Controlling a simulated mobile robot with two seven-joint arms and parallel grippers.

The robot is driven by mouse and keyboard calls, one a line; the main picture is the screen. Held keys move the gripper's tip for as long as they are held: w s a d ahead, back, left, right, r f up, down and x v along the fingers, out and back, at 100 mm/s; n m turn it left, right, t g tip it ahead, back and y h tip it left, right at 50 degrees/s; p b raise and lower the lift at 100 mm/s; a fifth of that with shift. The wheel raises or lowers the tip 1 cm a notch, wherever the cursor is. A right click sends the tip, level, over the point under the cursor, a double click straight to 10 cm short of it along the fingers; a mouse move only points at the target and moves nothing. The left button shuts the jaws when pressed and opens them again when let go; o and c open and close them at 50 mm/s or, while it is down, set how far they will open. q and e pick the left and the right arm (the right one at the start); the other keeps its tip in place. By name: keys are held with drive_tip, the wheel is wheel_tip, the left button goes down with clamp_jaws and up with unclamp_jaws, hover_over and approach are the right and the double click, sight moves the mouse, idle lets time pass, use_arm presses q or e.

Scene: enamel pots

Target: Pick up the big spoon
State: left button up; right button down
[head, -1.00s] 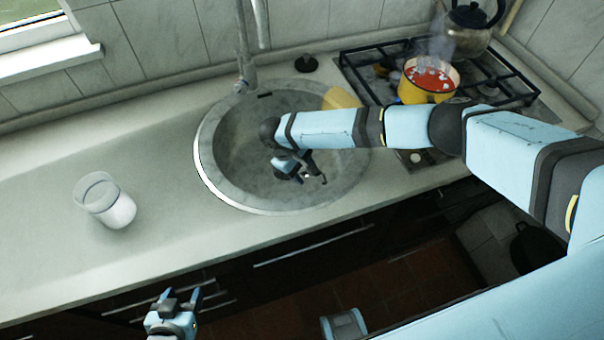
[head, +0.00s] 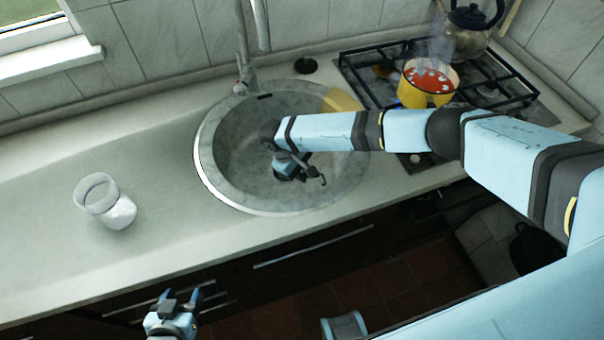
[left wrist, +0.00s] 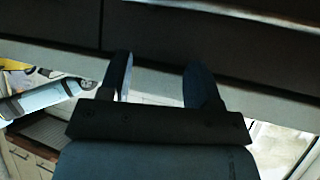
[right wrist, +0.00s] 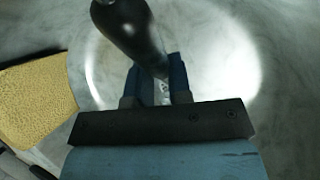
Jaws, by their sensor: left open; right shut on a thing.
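The big spoon (right wrist: 128,28) is dark and glossy in the right wrist view, its broad end at the top and its narrow part between my fingers. My right gripper (right wrist: 155,82) is shut on it, low inside the sink. In the head view my right gripper (head: 301,174) is small and partly hidden by its own wrist, and little of the spoon can be told there. My left gripper (head: 182,298) is open and empty in front of the counter's edge; its spread fingers also show in the left wrist view (left wrist: 160,82).
The round sink (head: 207,170) surrounds my right gripper, with a yellow sponge (head: 342,100) at its rim and a faucet (head: 243,60) behind. A glass (head: 104,200) stands on the left counter. A steaming yellow pot (head: 428,90) and a kettle (head: 468,30) are on the stove (head: 490,95).

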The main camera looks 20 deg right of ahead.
drive_tip(key=shift+r, duration=0.15)
drive_tip(key=shift+r, duration=0.2)
drive_tip(key=s+r, duration=0.1)
drive_tip(key=s+d+r, duration=0.1)
drive_tip(key=r, duration=0.1)
drive_tip(key=s+r, duration=0.1)
drive_tip(key=r, duration=0.1)
drive_tip(key=shift+s+d+r, duration=0.2)
drive_tip(key=shift+s+r, duration=0.05)
drive_tip(key=shift+s, duration=0.15)
drive_tip(key=w+a+b, duration=0.2)
drive_tip(key=w+a, duration=0.4)
drive_tip(key=a, duration=0.6)
drive_tip(key=shift+w+a+b, duration=0.25)
drive_tip(key=shift+b, duration=0.15)
drive_tip(key=shift+r, duration=0.1)
